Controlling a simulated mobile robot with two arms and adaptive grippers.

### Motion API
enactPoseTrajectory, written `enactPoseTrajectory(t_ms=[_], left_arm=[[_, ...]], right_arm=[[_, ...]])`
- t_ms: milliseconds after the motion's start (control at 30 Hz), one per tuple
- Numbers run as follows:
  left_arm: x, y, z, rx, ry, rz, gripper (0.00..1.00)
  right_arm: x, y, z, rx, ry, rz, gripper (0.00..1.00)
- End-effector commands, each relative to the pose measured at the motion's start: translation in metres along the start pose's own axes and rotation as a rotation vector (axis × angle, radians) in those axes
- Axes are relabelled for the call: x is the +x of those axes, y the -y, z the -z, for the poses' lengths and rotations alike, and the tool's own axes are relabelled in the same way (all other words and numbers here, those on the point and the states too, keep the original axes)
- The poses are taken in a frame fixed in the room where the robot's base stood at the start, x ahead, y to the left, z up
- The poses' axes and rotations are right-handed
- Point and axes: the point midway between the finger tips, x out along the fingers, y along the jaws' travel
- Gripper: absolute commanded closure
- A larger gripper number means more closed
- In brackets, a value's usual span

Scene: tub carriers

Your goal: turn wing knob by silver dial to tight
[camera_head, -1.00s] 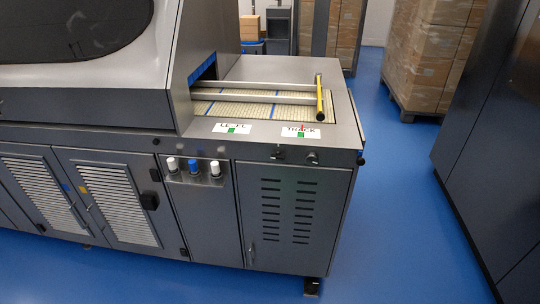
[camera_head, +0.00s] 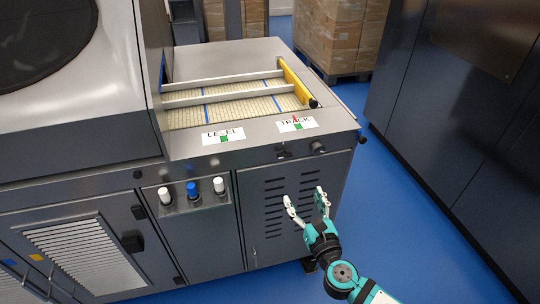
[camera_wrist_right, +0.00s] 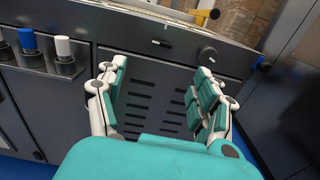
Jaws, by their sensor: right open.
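The wing knob (camera_head: 284,154) is a small dark piece on the front edge of the machine, below the TRACK label (camera_head: 297,124). The silver dial (camera_head: 318,147) is a round knob just right of it. In the right wrist view the wing knob (camera_wrist_right: 161,43) is small and dark, and the round dial (camera_wrist_right: 208,55) sits to its right. My right gripper (camera_head: 306,196) is open and empty, in front of the vented door below both controls, apart from them. It also shows in the right wrist view (camera_wrist_right: 155,78). My left gripper is not in view.
White and blue knobs (camera_head: 192,189) stand on a bracket at left. A LEVEL label (camera_head: 223,136) lies beside the track bed (camera_head: 235,106) with its yellow bar (camera_head: 296,82). A dark cabinet (camera_head: 450,110) stands at right. Blue floor (camera_head: 400,220) lies between.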

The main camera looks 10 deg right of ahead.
Motion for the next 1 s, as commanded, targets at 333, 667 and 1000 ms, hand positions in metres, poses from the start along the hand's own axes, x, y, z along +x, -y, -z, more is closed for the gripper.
enactPoseTrajectory(t_ms=[333, 667, 1000], left_arm=[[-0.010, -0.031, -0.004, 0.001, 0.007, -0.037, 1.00], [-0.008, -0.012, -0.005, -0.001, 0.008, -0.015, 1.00], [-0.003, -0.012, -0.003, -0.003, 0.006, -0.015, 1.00]], right_arm=[[0.061, 0.000, -0.003, 0.003, 0.003, 0.002, 0.31], [0.132, 0.000, 0.001, 0.004, 0.000, 0.002, 0.31], [0.169, 0.000, 0.001, 0.005, -0.002, 0.001, 0.31]])
